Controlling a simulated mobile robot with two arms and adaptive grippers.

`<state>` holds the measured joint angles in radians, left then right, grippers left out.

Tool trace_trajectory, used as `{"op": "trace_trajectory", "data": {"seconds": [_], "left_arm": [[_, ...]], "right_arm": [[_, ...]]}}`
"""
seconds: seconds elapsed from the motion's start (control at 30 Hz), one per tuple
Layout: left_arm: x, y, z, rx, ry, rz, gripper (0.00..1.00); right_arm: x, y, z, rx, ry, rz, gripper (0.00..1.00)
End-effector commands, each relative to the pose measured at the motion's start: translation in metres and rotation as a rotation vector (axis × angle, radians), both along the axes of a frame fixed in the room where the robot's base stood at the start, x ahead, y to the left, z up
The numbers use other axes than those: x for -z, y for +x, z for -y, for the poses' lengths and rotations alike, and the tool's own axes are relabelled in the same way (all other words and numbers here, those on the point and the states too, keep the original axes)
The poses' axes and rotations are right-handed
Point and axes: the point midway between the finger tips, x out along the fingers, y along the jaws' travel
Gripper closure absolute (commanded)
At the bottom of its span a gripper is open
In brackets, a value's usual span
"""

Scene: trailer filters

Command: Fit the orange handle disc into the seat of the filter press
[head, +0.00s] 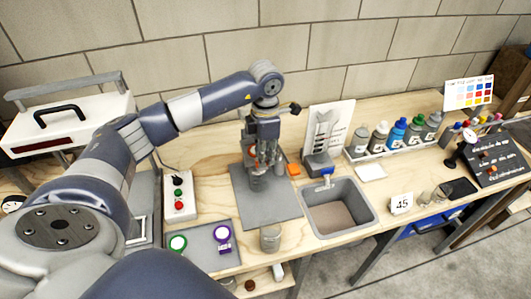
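My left gripper (259,178) hangs pointing down over the grey mat (284,208). Its fingers are small and cluttered here, so I cannot tell whether they are open or shut on something. A bit of orange (280,156) shows right behind the gripper; it may be part of the orange handle disc, but its shape is mostly hidden. A small orange piece (294,170) shows just right of the gripper. I cannot make out the filter press or its seat clearly; the gripper covers that spot. My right gripper is not in view.
A button box (179,197) stands left of the mat. A metal cup (270,238) stands at its front edge, a sink (372,211) to the right, bottles (397,133) behind.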

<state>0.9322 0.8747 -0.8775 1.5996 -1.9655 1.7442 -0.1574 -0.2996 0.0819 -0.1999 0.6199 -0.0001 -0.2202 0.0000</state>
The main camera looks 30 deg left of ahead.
Motion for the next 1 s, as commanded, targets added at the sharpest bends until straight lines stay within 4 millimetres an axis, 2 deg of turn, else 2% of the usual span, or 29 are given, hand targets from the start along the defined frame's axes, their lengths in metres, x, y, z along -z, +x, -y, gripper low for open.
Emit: {"op": "trace_trajectory", "data": {"seconds": [0.03,0.1,0.5,0.57,0.67,1.0], "left_arm": [[0.0,0.0,0.0,0.0,0.0,0.0,0.76],[0.0,0.0,0.0,0.0,0.0,0.0,0.65],[-0.005,0.0,0.0,-0.001,0.0,0.0,0.65],[-0.009,0.001,0.0,-0.001,-0.001,0.004,0.65],[-0.026,0.002,0.0,-0.001,0.001,0.007,0.65],[-0.1,0.001,0.0,0.0,0.0,0.005,0.65]], "right_arm": [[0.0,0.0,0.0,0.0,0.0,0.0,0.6],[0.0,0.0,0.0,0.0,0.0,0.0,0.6],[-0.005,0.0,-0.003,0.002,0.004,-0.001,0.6],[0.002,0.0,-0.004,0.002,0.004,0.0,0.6],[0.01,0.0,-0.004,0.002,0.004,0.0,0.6],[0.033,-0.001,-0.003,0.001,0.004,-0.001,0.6]]}}
